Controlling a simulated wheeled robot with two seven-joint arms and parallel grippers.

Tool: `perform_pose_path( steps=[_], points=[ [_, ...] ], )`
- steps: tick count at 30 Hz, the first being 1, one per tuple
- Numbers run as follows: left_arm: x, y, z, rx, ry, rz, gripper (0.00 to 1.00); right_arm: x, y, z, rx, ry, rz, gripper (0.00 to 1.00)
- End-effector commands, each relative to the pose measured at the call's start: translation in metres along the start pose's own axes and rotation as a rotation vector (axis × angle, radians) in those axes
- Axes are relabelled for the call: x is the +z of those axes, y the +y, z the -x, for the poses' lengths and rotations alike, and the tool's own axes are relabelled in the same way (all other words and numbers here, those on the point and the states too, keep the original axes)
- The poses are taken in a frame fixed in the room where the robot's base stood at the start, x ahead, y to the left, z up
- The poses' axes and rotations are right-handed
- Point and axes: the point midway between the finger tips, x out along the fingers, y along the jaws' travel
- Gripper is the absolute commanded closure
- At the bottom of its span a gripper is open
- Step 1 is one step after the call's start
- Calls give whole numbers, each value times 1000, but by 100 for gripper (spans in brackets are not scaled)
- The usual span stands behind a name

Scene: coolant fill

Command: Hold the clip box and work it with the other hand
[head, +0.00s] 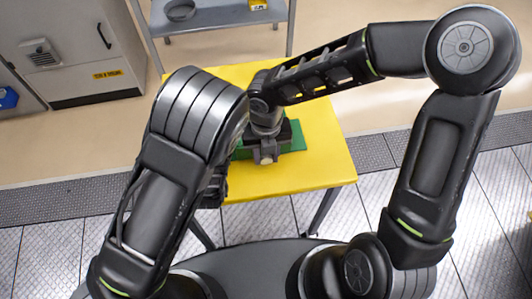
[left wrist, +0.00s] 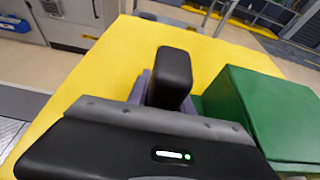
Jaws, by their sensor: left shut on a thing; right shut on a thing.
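The green clip box (head: 297,138) is on the yellow table in the head view, partly covered by my right gripper. A large green face of it (left wrist: 260,112) shows at the right of the left wrist view. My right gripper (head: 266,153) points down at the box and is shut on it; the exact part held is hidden. My left gripper (left wrist: 172,82) is shut at the box's side, with one black finger showing beside the green face. The grip itself is hidden.
The yellow table (head: 310,178) has bare room to the right and front of the box. Behind it stands a grey shelf (head: 215,20) with a round dish (head: 180,10) and a small yellow item (head: 257,5). A grey cabinet (head: 85,45) stands at the back left.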

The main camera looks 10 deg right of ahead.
Motion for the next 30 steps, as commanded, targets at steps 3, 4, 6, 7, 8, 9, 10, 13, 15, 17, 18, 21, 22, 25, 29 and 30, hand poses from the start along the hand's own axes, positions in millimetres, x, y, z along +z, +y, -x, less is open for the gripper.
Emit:
perform_pose_path(
  steps=[3, 4, 6, 7, 8, 9, 10, 13, 15, 17, 18, 21, 22, 25, 29, 30],
  points=[
    [-4, 1, 0, 2, 11, -3, 100, -12, 0, 0, -2, -1, 3, 100],
    [-4, 1, 0, 2, 11, -3, 100, -18, 0, 1, -2, -1, 3, 100],
    [-4, 1, 0, 2, 11, -3, 100, -32, 0, 1, -2, -1, 4, 100],
    [-4, 1, 0, 2, 11, -3, 100, -40, 0, 0, -3, -1, 4, 100],
    [-4, 1, 0, 2, 11, -3, 100, -47, 0, 1, -3, -1, 4, 100],
    [-4, 1, 0, 2, 11, -3, 100, -56, 0, 0, -2, -1, 5, 100],
    [-4, 1, 0, 2, 11, -3, 100, -61, 0, 0, -2, -1, 5, 100],
    [-4, 1, 0, 2, 11, -3, 100, -74, 0, 0, -1, -1, 3, 100],
    [-4, 1, 0, 2, 11, -3, 100, -78, 0, 0, -1, -1, 2, 100],
    [-4, 1, 0, 2, 11, -3, 100, -78, 0, 0, -1, 0, 1, 100],
    [-4, 1, 0, 2, 11, -3, 100, -78, 0, 0, -1, 0, 1, 100],
    [-4, 1, 0, 2, 11, -3, 100, -78, 0, 0, -1, 0, 1, 100],
    [-4, 1, 0, 2, 11, -2, 100, -78, 0, 0, -1, 0, 1, 100],
    [-4, 1, 0, 2, 11, -2, 100, -78, 0, 0, -1, 0, 1, 61],
    [-4, 1, 0, 2, 11, -2, 100, -78, 0, 0, 0, 1, 0, 51],
    [-4, 1, 0, 2, 11, -2, 100, -77, 0, -1, -1, 1, 0, 47]
  ],
)
